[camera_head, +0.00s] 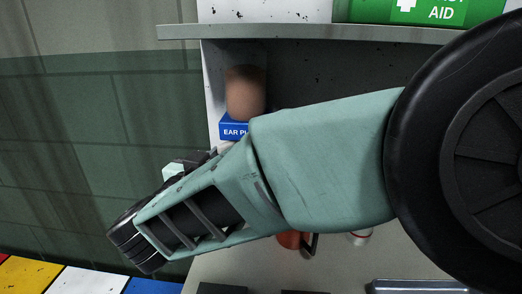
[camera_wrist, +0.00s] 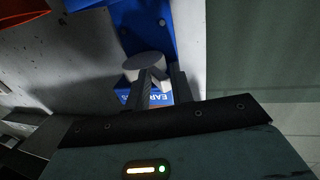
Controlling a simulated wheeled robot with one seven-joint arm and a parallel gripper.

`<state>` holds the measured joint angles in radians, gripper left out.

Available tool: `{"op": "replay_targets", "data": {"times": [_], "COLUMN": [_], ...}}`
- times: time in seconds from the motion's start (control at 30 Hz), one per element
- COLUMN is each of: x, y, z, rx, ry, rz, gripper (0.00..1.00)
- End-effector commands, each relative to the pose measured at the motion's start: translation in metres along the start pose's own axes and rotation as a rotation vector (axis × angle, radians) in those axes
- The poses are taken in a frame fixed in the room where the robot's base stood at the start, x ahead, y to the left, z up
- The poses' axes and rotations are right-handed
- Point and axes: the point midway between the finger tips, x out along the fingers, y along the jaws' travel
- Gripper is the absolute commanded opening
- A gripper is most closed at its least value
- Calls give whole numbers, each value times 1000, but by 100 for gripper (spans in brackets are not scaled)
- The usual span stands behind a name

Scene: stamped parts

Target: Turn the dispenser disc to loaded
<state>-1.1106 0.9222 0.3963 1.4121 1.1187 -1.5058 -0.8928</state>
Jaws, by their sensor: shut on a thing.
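The ear plug dispenser shows in the head view as a tan-filled clear cylinder (camera_head: 245,95) above a blue label (camera_head: 233,131). It is fixed at the left end of a grey cabinet or shelf bay. In the wrist view its blue body (camera_wrist: 145,25) lies against the pale panel. The grey dispenser disc (camera_wrist: 143,64) stands out from it, and its setting cannot be read. My gripper (camera_wrist: 162,78) has its two dark fingers at the disc, shut on a pale part of it between them. In the head view my arm hides the disc and the fingertips.
A grey shelf (camera_head: 330,33) runs above the dispenser, with a green first aid box (camera_head: 428,10) on it. An orange item (camera_head: 289,240) and a small white item (camera_head: 361,237) sit below my arm. A dark green tiled wall (camera_head: 90,150) is at left.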

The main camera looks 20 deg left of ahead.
Motion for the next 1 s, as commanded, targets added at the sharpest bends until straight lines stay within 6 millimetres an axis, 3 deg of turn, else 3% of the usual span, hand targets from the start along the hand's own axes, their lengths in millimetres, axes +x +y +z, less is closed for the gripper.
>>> {"op": "replay_targets", "data": {"times": [0.07, 0.1, 0.13, 0.77, 1.0], "x": [4, 4, 4, 3, -32], "y": [-6, -6, -6, -5, -6], "z": [-8, -8, -8, -5, -4], "rx": [10, 10, 10, 7, 8], "ry": [11, 11, 12, 10, 8], "rz": [-24, -24, -24, -23, -27], "gripper": [0, 32, 35, 35, 35]}}
